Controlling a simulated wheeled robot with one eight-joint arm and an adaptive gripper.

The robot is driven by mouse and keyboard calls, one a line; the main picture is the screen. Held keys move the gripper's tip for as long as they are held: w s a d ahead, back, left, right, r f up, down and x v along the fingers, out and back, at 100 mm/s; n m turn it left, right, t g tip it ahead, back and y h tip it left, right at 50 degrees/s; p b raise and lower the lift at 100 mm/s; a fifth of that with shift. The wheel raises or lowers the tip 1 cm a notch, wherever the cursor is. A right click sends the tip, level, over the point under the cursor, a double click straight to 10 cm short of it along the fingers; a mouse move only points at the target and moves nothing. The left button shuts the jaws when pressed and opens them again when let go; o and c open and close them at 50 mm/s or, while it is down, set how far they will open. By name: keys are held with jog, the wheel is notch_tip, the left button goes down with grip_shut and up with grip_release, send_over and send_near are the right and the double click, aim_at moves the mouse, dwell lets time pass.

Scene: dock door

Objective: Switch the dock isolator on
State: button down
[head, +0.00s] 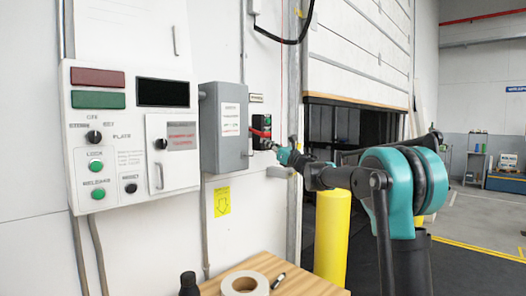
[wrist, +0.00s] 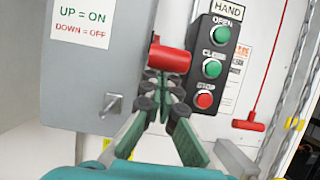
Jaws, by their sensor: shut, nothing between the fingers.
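The dock isolator is a grey box (head: 222,140) on the wall. In the wrist view the grey box (wrist: 92,75) carries a label (wrist: 82,27) reading UP = ON, DOWN = OFF. Its red handle (wrist: 172,60) sticks out from the box's right side; in the head view the red handle (head: 260,132) points out to the right. I cannot tell its exact up or down setting. My gripper (wrist: 158,80) is shut and empty, its fingertips just below the red handle in the picture. Whether they touch it is unclear. In the head view my gripper (head: 277,150) is small beside the handle.
A HAND button station (wrist: 213,66) is close right of the handle, with a red pull handle (wrist: 248,125) beyond. A control panel (head: 130,135) is left of the box. A wooden table (head: 305,283) with tape (head: 245,284) and a yellow post (head: 332,235) stand below.

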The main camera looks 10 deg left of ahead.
notch_tip(320, 180, up, 12)
jog(key=g+h, duration=0.3)
jog(key=h, duration=0.1)
jog(key=shift+r, duration=0.1)
jog(key=shift+w+a+r, duration=0.1)
jog(key=shift+w+r, duration=0.05)
jog(key=shift+r, duration=0.3)
jog(key=shift+w+a+r, duration=0.1)
jog(key=shift+r, duration=0.35)
